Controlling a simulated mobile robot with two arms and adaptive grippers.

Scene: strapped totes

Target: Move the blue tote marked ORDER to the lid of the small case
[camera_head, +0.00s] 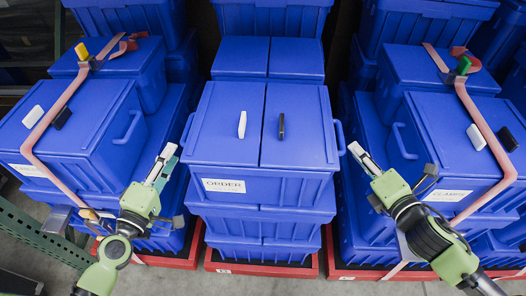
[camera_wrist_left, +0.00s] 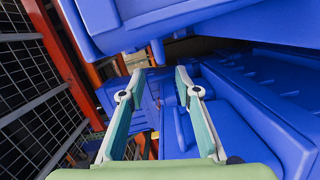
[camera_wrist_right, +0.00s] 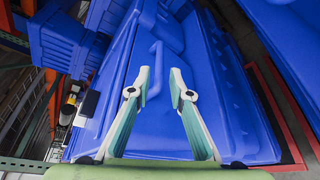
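The blue tote marked ORDER (camera_head: 222,150) sits upright on a stack of blue totes in the middle of the head view. Its white ORDER label (camera_head: 223,186) faces me, its two-part lid is closed, and a blue loop handle stands out on each side. My left gripper (camera_head: 166,160) is just left of it, and my right gripper (camera_head: 361,156) is just right of it, near the right handle (camera_head: 340,138). Both have fingers apart with nothing between them, as the left wrist view (camera_wrist_left: 160,76) and right wrist view (camera_wrist_right: 159,76) show. I cannot identify the small case.
A strapped blue tote (camera_head: 85,130) stands on the left stack and a strapped tote marked CLAMPS (camera_head: 440,140) on the right stack. More blue totes (camera_head: 268,55) stand behind. Red bases (camera_head: 262,268) sit under the stacks. Narrow gaps separate the stacks.

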